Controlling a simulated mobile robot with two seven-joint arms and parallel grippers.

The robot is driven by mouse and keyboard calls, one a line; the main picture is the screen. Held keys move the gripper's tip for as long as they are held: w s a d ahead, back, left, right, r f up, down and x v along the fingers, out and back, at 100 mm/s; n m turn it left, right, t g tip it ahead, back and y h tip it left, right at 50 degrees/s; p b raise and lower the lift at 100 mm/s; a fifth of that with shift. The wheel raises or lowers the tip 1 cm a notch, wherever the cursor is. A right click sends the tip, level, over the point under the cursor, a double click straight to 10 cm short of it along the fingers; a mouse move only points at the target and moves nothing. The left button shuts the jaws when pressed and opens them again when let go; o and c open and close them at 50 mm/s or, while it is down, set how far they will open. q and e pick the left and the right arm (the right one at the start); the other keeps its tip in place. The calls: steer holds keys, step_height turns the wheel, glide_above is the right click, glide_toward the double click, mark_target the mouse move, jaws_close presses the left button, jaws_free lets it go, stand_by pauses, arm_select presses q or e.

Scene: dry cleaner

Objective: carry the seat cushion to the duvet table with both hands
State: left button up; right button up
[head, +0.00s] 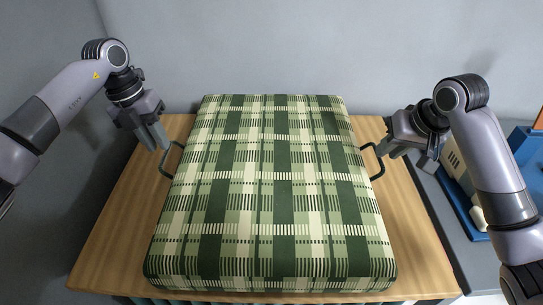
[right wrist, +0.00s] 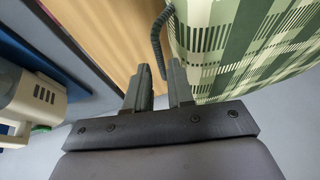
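The seat cushion (head: 262,190) is a thick block in green and cream plaid. It lies flat on a wooden table top, with a dark loop handle on its left side (head: 168,160) and another on its right side (head: 379,162). My left gripper (head: 158,146) is open just above and left of the left handle, apart from it. My right gripper (head: 388,155) is open at the right handle. In the right wrist view, that handle (right wrist: 156,38) runs down toward the gap between my right fingers (right wrist: 162,75); whether they touch it is unclear.
The wooden table top (head: 420,245) shows bare wood on both sides of the cushion. A grey wall (head: 270,45) stands close behind. At the right are a beige device (head: 457,165) and a blue bin (head: 527,150). I cannot make out a duvet table.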

arm_select(q)
steer(key=shift+r, duration=0.1)
arm_select(e)
steer(key=shift+s, duration=0.1)
